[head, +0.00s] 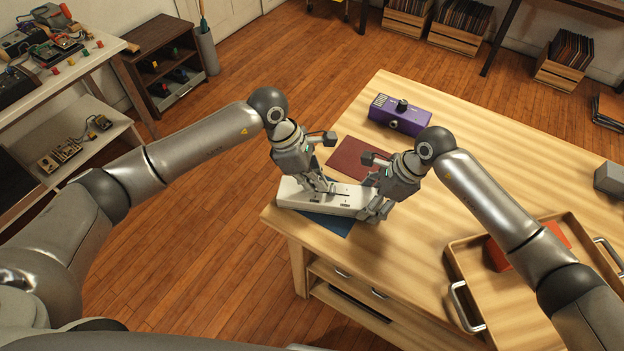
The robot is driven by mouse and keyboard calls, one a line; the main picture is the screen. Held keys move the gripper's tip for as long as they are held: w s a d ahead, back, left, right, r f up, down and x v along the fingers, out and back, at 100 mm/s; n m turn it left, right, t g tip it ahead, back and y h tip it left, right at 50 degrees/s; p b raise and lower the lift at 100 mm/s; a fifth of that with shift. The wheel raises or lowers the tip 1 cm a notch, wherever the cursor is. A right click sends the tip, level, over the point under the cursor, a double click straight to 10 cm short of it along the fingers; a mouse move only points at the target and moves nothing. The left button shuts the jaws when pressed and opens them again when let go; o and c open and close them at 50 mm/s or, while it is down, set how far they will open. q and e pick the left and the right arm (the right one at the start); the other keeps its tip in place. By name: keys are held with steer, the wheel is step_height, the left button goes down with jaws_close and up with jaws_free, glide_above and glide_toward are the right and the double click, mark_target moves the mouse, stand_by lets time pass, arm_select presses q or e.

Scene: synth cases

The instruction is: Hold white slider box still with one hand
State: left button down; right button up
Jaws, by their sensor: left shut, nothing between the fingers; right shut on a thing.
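The white slider box (303,195) lies flat near the table's left corner, over a blue mat (330,221). Its top shows a dark slot with a small slider. My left gripper (326,188) is shut and empty, its fingertips down at the top of the box near the slot. My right gripper (371,213) is shut on the right end of the box, which its fingers partly hide. From this view I cannot tell whether the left fingertips touch the slider.
A dark red mat (347,160) lies behind the box, and a purple device (400,115) with a black knob stands farther back. A wooden tray (515,318) with metal handles and a red-orange thing in it is at the right. A grey block (610,179) sits at the right edge.

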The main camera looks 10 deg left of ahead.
mark_target(331, 188)
arm_select(q)
steer(key=d, duration=0.4)
steer(key=shift+a, duration=0.35)
steer(key=a, duration=0.2)
steer(key=a+r, duration=0.1)
steer(key=a, duration=0.1)
steer(key=shift+r, duration=0.2)
steer(key=v, duration=0.8)
steer(key=shift+r, duration=0.3)
arm_select(e)
steer(key=o, duration=1.3)
